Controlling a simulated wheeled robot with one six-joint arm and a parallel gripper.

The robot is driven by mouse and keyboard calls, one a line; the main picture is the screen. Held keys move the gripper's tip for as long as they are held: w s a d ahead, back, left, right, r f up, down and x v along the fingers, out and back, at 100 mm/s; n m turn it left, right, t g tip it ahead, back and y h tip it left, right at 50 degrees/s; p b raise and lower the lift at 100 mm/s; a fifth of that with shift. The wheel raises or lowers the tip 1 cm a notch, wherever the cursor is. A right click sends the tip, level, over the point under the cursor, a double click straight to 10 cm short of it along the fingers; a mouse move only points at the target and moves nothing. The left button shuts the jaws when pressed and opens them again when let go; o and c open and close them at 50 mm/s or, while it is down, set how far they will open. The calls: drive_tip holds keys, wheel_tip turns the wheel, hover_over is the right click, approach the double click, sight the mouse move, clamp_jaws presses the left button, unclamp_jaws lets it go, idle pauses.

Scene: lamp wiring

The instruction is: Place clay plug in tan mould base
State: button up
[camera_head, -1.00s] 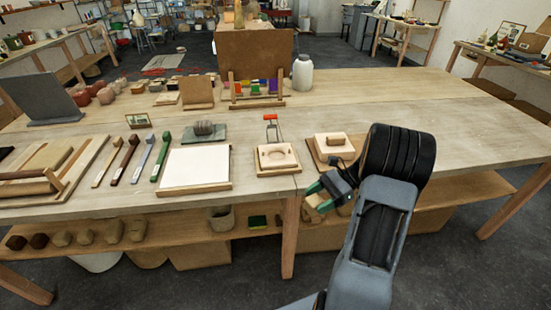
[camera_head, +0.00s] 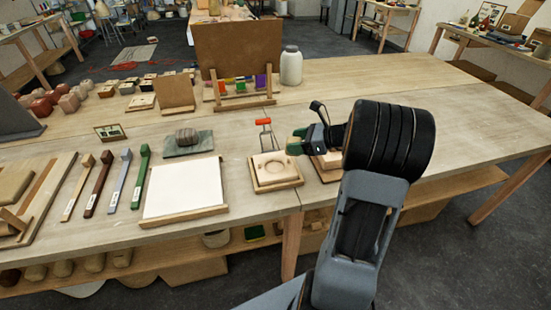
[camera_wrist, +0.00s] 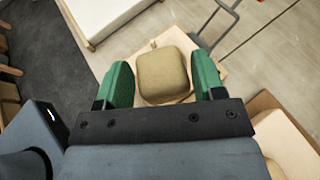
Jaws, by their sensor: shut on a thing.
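The clay plug (camera_wrist: 163,75) is a rounded olive-tan block between the green fingers of my gripper (camera_wrist: 165,82) in the wrist view. My gripper (camera_head: 295,145) is shut on it and holds it over the table, just above the back right part of the tan mould base. The tan mould base (camera_head: 261,174) is a pale square block with a shallow round recess, on a wooden board near the table's front edge. In the wrist view the plug hides much of the base beneath it. I cannot tell the exact height of the plug above it.
A red-handled wire tool (camera_head: 264,124) stands behind the base. A white slab (camera_head: 185,188) lies to the left. The table's right side is clear.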

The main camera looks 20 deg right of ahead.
drive_tip(key=w+a+f, duration=0.1)
drive_tip(key=f, duration=0.1)
drive_tip(key=w+a+f, duration=0.1)
drive_tip(key=a, duration=0.1)
drive_tip(key=w+a+f, duration=0.1)
drive_tip(key=w+f, duration=0.1)
drive_tip(key=shift+w+a+f, duration=0.1)
drive_tip(key=shift+a+f, duration=0.05)
drive_tip(key=shift+f, duration=0.2)
drive_tip(key=f, duration=0.2)
drive_tip(key=f+p, duration=0.1)
drive_tip(key=shift+w+a+f, duration=0.15)
drive_tip(key=shift+w+a, duration=0.15)
drive_tip(key=shift+a, duration=0.05)
drive_tip(key=shift+f, duration=0.4)
drive_tip(key=shift+f, duration=0.15)
